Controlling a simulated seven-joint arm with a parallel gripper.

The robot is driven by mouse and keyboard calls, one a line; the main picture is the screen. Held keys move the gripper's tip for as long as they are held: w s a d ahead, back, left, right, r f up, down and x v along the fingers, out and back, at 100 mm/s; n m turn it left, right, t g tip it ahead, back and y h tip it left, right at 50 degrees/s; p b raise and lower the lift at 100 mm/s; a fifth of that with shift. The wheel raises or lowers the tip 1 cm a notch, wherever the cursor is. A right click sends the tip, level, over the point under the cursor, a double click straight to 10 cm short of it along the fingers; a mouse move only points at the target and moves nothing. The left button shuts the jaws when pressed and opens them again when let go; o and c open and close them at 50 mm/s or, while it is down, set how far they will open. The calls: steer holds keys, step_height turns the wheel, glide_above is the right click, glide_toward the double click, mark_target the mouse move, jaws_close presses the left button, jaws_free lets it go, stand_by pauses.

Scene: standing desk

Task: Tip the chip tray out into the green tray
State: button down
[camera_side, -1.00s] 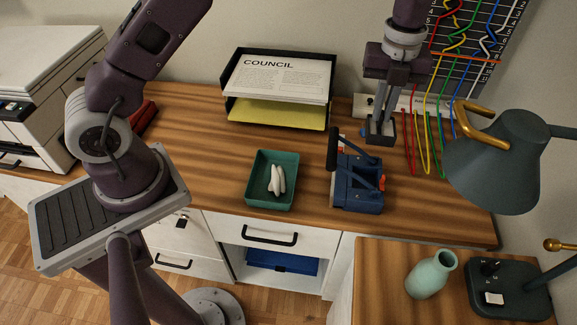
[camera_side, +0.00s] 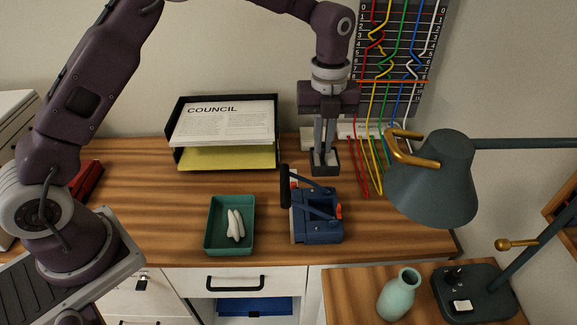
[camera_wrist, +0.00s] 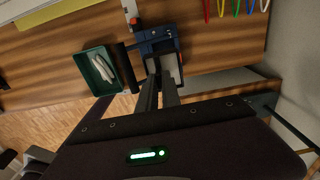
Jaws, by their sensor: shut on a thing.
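My gripper (camera_side: 324,155) is shut on the chip tray (camera_side: 325,168), a small dark open box, above the back right of the desk. The chip tray also shows between the fingertips in the wrist view (camera_wrist: 178,62). It looks about level; its contents are too small to make out. The green tray (camera_side: 214,244) stands on the desk, left of and nearer the camera than my gripper. White, rounded pieces (camera_side: 236,225) lie in it. The green tray also shows at the left of the wrist view (camera_wrist: 84,64).
A blue device with a black handle (camera_side: 318,222) stands between the green tray and my gripper. A paper rack (camera_side: 223,135) is at the back. Coloured cables (camera_side: 362,160) hang at the back right. A lamp (camera_side: 432,185) and a vase (camera_side: 398,295) are at the right.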

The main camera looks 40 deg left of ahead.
steer(key=s+a+f, duration=0.3)
steer(key=s+a, duration=1.1)
steer(key=s, duration=0.4)
steer(key=s+d+f+t+y, duration=0.1)
steer(key=f+t+y, duration=0.3)
steer(key=y, duration=0.5)
steer(key=s+d+f+t+y, duration=0.1)
steer(key=d+f+t+y, duration=0.2)
steer(key=f+t+y, duration=0.2)
steer(key=t+y, duration=0.2)
steer(key=y, duration=0.2)
steer(key=shift+s+y, duration=0.2)
steer(key=shift+y, duration=0.2)
